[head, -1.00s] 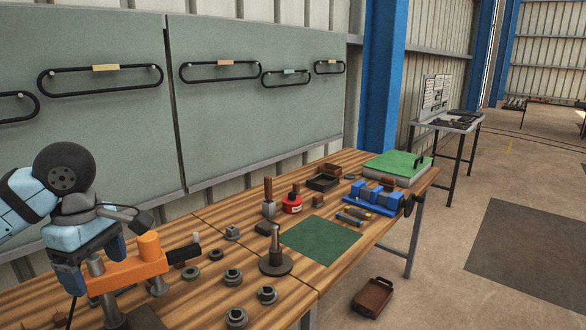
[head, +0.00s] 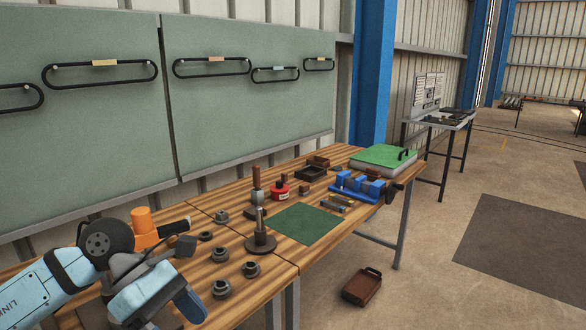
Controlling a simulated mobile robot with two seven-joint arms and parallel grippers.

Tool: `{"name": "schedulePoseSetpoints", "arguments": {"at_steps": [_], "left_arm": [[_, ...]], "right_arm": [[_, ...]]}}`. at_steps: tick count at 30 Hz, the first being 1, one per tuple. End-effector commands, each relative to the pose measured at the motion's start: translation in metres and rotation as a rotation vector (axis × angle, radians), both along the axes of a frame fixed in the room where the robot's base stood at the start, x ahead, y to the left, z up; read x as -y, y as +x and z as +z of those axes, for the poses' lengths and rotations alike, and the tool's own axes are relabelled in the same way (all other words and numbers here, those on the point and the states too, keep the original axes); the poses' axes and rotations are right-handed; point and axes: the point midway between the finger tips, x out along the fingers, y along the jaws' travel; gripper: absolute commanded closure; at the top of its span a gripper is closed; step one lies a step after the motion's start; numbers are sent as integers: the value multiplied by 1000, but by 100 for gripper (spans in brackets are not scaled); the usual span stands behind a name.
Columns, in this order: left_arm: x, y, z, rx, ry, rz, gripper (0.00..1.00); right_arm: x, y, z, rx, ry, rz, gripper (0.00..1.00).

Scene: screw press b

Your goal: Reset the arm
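An orange press part (head: 144,228) stands on the left of the wooden bench, with a black bar (head: 174,228) reaching right from it. My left arm hides its lower portion. My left gripper (head: 178,308) is at the lower left, in front of the press and apart from the visible orange part. One blue finger shows; the other is hidden, so I cannot tell its opening. My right gripper is out of view.
Several grey nuts (head: 222,289) lie on the bench right of my gripper. A dark post on a round base (head: 260,243) stands near a green mat (head: 306,224). A blue fixture (head: 353,187) is farther back.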

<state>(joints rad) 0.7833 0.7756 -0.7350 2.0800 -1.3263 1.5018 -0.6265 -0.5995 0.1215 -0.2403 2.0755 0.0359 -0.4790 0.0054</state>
Motion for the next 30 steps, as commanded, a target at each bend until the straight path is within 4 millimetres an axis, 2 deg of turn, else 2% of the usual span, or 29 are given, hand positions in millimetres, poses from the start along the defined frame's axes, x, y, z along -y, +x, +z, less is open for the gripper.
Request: {"name": "schedulePoseSetpoints", "arguments": {"at_steps": [1, 3, 6, 10, 14, 17, 20, 23, 25, 26, 27, 30], "left_arm": [[21, -13, -13, -96, -120, 26, 22], [48, -26, -17, -247, -298, 87, 22], [75, -37, -16, -495, -543, 204, 22], [87, -33, -17, -832, -811, 384, 22], [81, -19, -34, -1187, -1034, 590, 22], [66, -5, -67, -1504, -1193, 787, 22], [46, 4, -117, -1832, -1321, 1006, 22], [25, -1, -181, -2162, -1415, 1239, 22], [13, -13, -225, -2371, -1455, 1396, 22], [9, -19, -242, 2353, 1409, -1401, 22], [5, -28, -263, 2278, 1320, -1373, 22], [-3, -54, -307, 2113, 1138, -1310, 22]], "right_arm": [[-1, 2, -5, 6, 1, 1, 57], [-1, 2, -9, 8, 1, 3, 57], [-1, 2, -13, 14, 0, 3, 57], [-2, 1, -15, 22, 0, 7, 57], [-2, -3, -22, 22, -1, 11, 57], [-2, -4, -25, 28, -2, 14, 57], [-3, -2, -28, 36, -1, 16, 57], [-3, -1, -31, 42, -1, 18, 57], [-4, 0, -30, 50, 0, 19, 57], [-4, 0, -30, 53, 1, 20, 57], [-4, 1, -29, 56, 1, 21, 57], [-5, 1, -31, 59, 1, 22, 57]]}}
